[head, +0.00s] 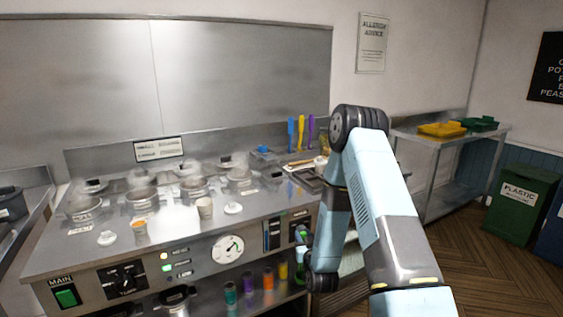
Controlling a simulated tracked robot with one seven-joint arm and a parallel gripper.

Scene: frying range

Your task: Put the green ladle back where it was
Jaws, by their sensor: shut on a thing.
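Blue (291,132), yellow (301,131) and purple (311,128) utensil handles stand upright in a row at the back of the range, above and beyond my gripper.
The steel range (185,235) has several steaming round wells and paper cups (205,207) on top. Coloured containers (268,277) stand on the shelf below. A side table (455,140) holds yellow and green trays. Green (520,205) and blue bins stand at right. Floor is clear between.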

